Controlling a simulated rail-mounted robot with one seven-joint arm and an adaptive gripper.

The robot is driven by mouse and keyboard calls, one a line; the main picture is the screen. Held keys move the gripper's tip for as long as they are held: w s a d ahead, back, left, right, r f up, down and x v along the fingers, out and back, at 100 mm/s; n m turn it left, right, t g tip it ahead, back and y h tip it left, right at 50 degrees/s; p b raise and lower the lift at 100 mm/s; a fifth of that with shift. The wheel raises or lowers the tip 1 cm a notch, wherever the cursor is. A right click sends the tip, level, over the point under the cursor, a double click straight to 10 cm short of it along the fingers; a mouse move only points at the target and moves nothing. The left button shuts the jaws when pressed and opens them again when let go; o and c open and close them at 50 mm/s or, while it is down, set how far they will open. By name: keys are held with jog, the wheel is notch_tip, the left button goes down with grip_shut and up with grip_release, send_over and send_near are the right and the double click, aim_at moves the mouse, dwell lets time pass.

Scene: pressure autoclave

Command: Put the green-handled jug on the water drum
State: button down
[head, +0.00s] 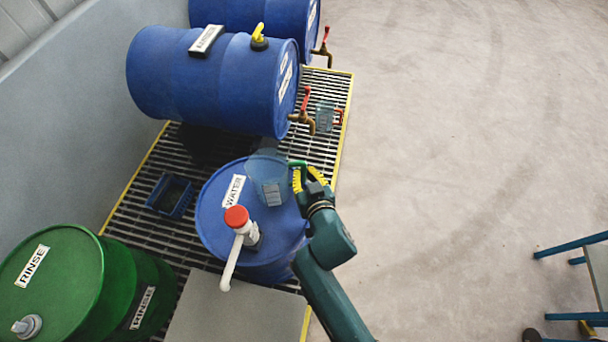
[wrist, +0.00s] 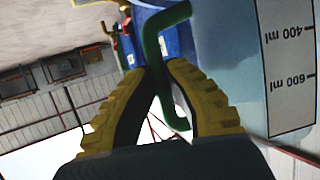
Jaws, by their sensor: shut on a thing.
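The green-handled jug (head: 268,182) is clear bluish plastic and appears over the far right part of the water drum's top in the head view. I cannot tell whether its base touches the drum. The water drum (head: 212,218) is blue and upright, with a WATER label and a red-topped white pump. My gripper (head: 308,180) is to the right of the jug, its yellow fingers shut on the green handle (head: 297,164). In the wrist view the green handle (wrist: 153,60) passes between the fingers (wrist: 160,80), and the jug's scale (wrist: 287,65) shows at right.
A blue drum (head: 200,80) lies on its side behind, with a brass tap (head: 302,118). A red-handled jug (head: 325,117) stands near that tap. A small blue tray (head: 160,207) lies on the grating. The floor at right is mostly clear.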

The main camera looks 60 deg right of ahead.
jog(key=shift+r, duration=0.1)
jog(key=shift+f, duration=0.2)
jog(key=c, duration=1.2)
grip_release()
jog(key=shift+c, duration=0.2)
jog(key=shift+r, duration=0.15)
jog(key=shift+s+a+r, duration=0.2)
jog(key=shift+s+a, duration=0.05)
jog(key=shift+a, duration=0.05)
jog(key=p+v, duration=0.1)
jog(key=v, duration=1)
